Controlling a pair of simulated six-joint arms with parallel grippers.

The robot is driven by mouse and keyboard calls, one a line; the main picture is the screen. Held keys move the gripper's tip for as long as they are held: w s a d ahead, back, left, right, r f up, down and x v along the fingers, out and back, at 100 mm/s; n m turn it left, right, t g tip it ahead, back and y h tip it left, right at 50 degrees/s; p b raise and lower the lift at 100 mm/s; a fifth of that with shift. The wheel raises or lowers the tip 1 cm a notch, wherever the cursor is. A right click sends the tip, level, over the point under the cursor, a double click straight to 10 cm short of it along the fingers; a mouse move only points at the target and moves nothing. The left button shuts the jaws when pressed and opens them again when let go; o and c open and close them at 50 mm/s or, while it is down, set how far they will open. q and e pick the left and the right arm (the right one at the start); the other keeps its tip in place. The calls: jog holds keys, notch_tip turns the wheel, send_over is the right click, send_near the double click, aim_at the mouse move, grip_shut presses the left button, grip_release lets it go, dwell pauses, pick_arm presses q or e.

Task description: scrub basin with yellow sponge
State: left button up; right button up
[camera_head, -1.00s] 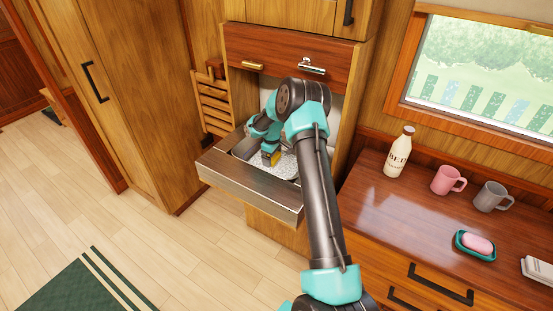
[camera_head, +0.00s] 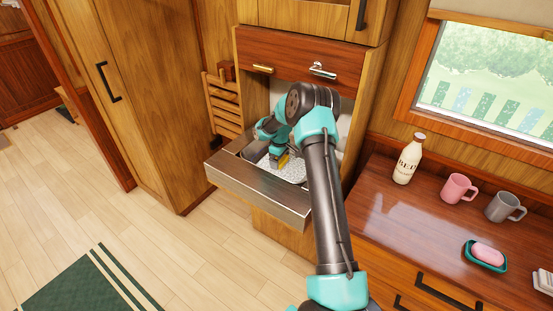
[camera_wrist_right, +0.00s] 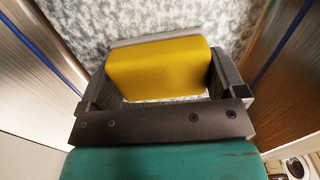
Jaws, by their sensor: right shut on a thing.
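The basin (camera_head: 258,195) is set in a metal-fronted pull-out below a red-brown wooden panel; its inside is speckled grey and white. The speckled surface also fills the top of the right wrist view (camera_wrist_right: 60,25). My right gripper (camera_head: 281,163) reaches down into the basin. It is shut on the yellow sponge (camera_wrist_right: 158,68), which sits between its two fingers in the right wrist view. In the head view only a small yellow part of the sponge (camera_head: 283,160) shows, low over the speckled surface. I cannot tell whether it touches. My left gripper is not in view.
On the wooden counter at right stand a milk bottle (camera_head: 408,160), a pink mug (camera_head: 458,188), a grey mug (camera_head: 503,207) and a green soap dish (camera_head: 471,251) with pink soap (camera_head: 488,253). A wooden rack (camera_head: 222,105) is left of the basin. The floor at lower left is open.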

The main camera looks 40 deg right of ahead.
aim_at(291, 169)
jog(key=shift+s+d, duration=0.25)
jog(key=shift+s, duration=0.75)
jog(key=shift+s+d, duration=0.25)
jog(key=shift+s, duration=0.7)
jog(key=shift+s+d, duration=0.25)
jog(key=shift+s, duration=0.75)
jog(key=shift+w+a, duration=0.35)
jog(key=shift+w, duration=0.95)
jog(key=shift+w+a, duration=0.35)
jog(key=shift+w, duration=0.95)
jog(key=shift+w+a, duration=0.35)
jog(key=shift+w, duration=0.95)
jog(key=shift+s+d, duration=0.1)
jog(key=shift+s+d+f, duration=0.1)
jog(key=shift+s+d, duration=0.2)
jog(key=shift+s, duration=0.95)
jog(key=shift+s+d, duration=0.3)
jog(key=shift+s, duration=1)
jog(key=shift+s+d+f, duration=0.1)
jog(key=shift+s+d, duration=0.2)
jog(key=shift+s, duration=0.95)
jog(key=shift+w, duration=0.1)
